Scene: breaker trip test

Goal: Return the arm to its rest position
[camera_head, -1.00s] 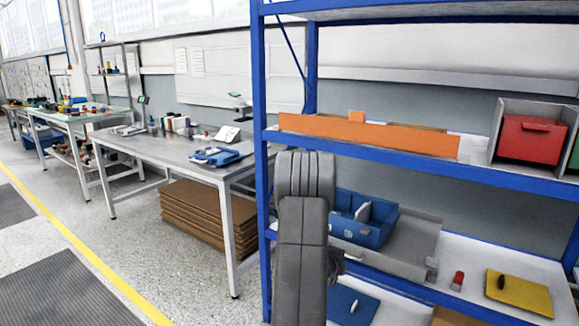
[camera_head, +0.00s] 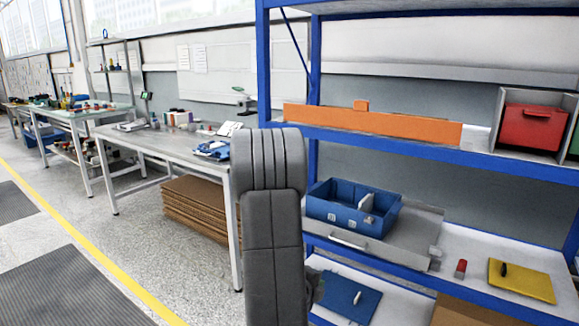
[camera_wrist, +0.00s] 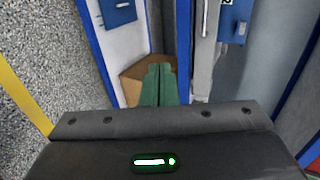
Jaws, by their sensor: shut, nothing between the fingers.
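My arm (camera_head: 272,220) rises in front of the blue shelf rack in the head view and hides part of its left post. The gripper's fingers do not show in the head view. In the wrist view my gripper (camera_wrist: 159,75) shows as two green fingers close together, shut with nothing between them. Beyond the fingertips are a brown cardboard box (camera_wrist: 133,85) and the rack's blue posts. The fingers appear clear of the rack, though the exact gap cannot be told.
The rack's middle shelf (camera_head: 420,150) holds an orange bar (camera_head: 375,125) and a red bin (camera_head: 533,128). Below are a blue box (camera_head: 345,208), a yellow plate (camera_head: 522,281) and a blue plate (camera_head: 345,297). A workbench (camera_head: 165,143) stands left.

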